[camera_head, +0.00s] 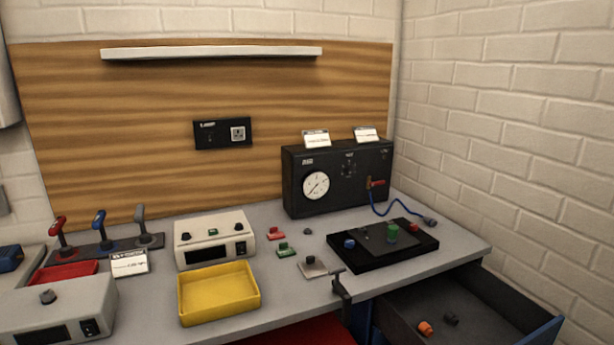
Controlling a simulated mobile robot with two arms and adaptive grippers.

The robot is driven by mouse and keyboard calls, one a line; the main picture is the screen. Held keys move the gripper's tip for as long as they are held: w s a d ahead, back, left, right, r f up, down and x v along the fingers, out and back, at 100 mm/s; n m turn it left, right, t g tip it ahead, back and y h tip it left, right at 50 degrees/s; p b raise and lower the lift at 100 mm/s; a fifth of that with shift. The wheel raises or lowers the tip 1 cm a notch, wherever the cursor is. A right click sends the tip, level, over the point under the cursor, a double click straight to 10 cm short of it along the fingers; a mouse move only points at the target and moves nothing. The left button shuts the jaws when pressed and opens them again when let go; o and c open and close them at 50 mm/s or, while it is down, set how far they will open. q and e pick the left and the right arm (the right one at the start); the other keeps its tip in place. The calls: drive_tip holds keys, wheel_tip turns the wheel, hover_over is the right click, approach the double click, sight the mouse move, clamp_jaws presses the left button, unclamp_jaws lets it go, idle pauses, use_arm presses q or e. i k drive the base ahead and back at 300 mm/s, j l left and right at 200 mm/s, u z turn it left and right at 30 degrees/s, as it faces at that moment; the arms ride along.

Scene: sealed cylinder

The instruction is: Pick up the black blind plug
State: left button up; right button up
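A small black piece (451,318), which looks like a blind plug, lies on the floor of the open drawer (515,310) at the lower right, right of an orange piece (425,328). Another small dark piece (308,231) lies on the bench behind the metal plate; it is too small to tell what it is. Neither of my grippers is in view.
The grey bench (300,297) carries a yellow tray (218,291), a black gauge box (338,177) with a blue hose, and a black board (383,243) with coloured parts. A black clamp-like part (342,287) stands at the bench's front edge. A brick wall bounds the right.

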sight(450, 317)
drive_tip(key=k+z, duration=0.2)
drive_tip(key=z, duration=1.05)
